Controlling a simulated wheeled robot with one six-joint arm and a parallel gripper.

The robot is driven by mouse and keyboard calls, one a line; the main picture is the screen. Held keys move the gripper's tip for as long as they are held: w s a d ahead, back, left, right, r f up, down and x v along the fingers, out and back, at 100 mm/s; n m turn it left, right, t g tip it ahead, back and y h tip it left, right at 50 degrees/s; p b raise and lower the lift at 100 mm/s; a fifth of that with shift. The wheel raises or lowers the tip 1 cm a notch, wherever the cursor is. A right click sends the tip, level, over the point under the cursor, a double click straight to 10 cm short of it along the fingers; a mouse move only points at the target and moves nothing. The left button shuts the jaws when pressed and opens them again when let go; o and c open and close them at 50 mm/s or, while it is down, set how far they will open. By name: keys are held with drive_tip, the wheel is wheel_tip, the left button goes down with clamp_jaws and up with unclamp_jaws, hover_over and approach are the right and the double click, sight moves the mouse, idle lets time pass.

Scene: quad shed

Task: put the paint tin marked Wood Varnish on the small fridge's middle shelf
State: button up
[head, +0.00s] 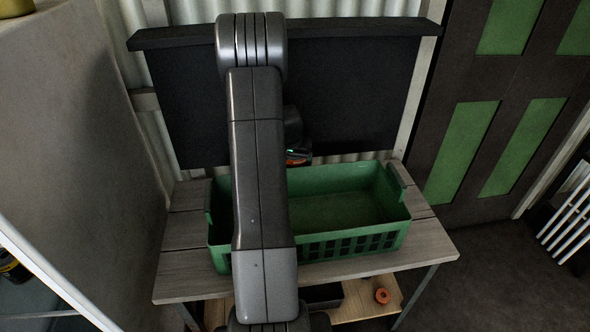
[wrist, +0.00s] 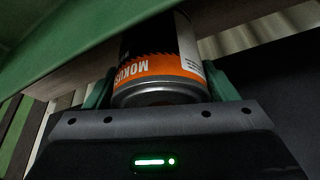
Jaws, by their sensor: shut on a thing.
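My gripper (wrist: 163,88) is shut on a dark tin (wrist: 158,58) with an orange label band, gripped between its green fingers. Part of the lettering reads "MOKUS"; no Wood Varnish marking is legible. In the head view my arm covers most of the gripper, and only a small dark and orange part shows beside it, near the crate's back edge. A white-edged opening (head: 45,275) at the lower left, with a shelf and a black and yellow item (head: 12,265), may be the small fridge. Its middle shelf cannot be made out.
A green crate (head: 370,243) stands on a wooden table (head: 425,238); its visible inside looks empty. A dark board (head: 370,85) hangs behind. An orange roll (head: 382,295) lies on the lower shelf. A grey upright surface (head: 80,130) stands left. Open floor lies right.

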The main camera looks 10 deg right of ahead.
drive_tip(key=shift+f, duration=1.7)
drive_tip(key=shift+f+b, duration=0.2)
drive_tip(key=shift+b, duration=0.25)
drive_tip(key=o, duration=1.5)
drive_tip(key=shift+c, duration=0.2)
drive_tip(key=shift+r, duration=0.2)
